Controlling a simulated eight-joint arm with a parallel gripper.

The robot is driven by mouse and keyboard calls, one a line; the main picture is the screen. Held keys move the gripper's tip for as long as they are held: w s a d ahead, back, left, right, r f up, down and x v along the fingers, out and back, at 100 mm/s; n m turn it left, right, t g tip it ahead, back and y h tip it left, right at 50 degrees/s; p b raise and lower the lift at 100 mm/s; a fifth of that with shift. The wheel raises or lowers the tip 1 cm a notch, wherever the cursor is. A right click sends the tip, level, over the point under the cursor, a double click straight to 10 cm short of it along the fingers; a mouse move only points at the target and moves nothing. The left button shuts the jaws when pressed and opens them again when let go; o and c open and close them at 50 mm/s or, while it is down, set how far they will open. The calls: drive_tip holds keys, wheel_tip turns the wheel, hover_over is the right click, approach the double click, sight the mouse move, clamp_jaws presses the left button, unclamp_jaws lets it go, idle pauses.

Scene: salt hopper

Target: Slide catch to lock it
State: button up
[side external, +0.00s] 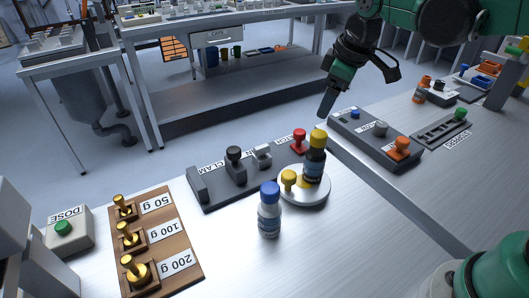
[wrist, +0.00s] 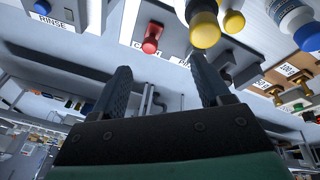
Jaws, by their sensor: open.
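The red-knobbed catch (side external: 299,140) stands at the right end of a dark grey panel (side external: 215,192). In the wrist view, its red knob (wrist: 152,38) is above the gap between my fingers, with a partly hidden CATCH label beside it. I cannot tell the catch's exact slide position.
A dark bottle with a yellow cap (side external: 318,138) and a yellow knob (side external: 289,177) stand on a round white plate (side external: 318,197) close to the catch. A blue-capped bottle (side external: 269,215) stands in front. A grey panel with an orange knob (side external: 399,145) lies right. Brass weights (side external: 128,235) are left.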

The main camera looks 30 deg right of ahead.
sight(299, 131)
drive_tip(key=w+f+n+g, duration=0.1)
drive_tip(key=w+n, duration=0.1)
drive_tip(key=w+f+n+g, duration=0.1)
drive_tip(key=w+f, duration=0.1)
drive_tip(key=w, duration=0.1)
drive_tip(key=w+f+n+g, duration=0.1)
drive_tip(key=w+f+n, duration=0.1)
drive_tip(key=shift+w+d+f+n, duration=0.15)
drive_tip(key=shift+w+d+n, duration=0.1)
drive_tip(key=shift+w+n, duration=0.05)
drive_tip(key=shift+w+f, duration=0.2)
drive_tip(key=shift+f, duration=0.1)
drive_tip(key=shift+n, duration=0.3)
drive_tip(key=shift+f, duration=2.95)
clamp_jaws()
